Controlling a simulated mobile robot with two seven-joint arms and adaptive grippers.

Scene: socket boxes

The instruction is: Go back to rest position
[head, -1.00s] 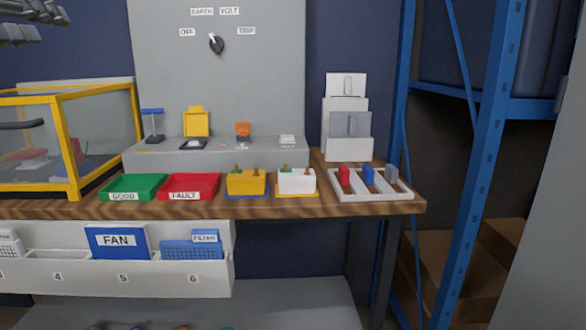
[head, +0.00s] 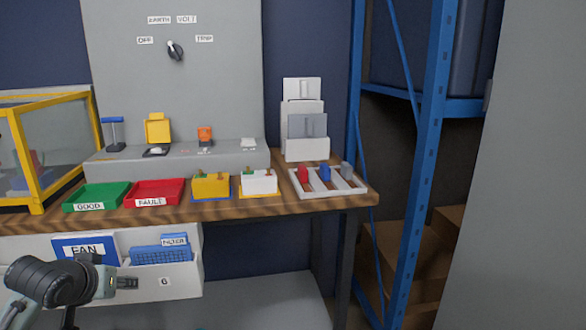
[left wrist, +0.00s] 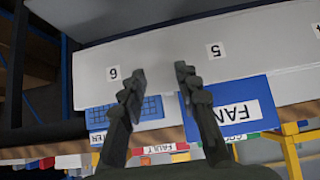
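My left gripper (left wrist: 158,88) is open and empty in the left wrist view, its two dark fingers apart in front of the white bin front below the workbench. In the head view my left arm comes in at the lower left, with its dark gripper (head: 125,283) in front of the bins. My right gripper is in neither current view. The workbench (head: 260,206) carries a green GOOD tray (head: 95,196), a red FAULT tray (head: 154,191), a yellow socket box (head: 211,186) and a white socket box (head: 259,181). No task object is in the left gripper.
A yellow-framed case (head: 36,150) stands left. A grey panel with a dial (head: 175,50) rises behind. A divided white tray (head: 328,184) sits right, near a blue shelf post (head: 430,150).

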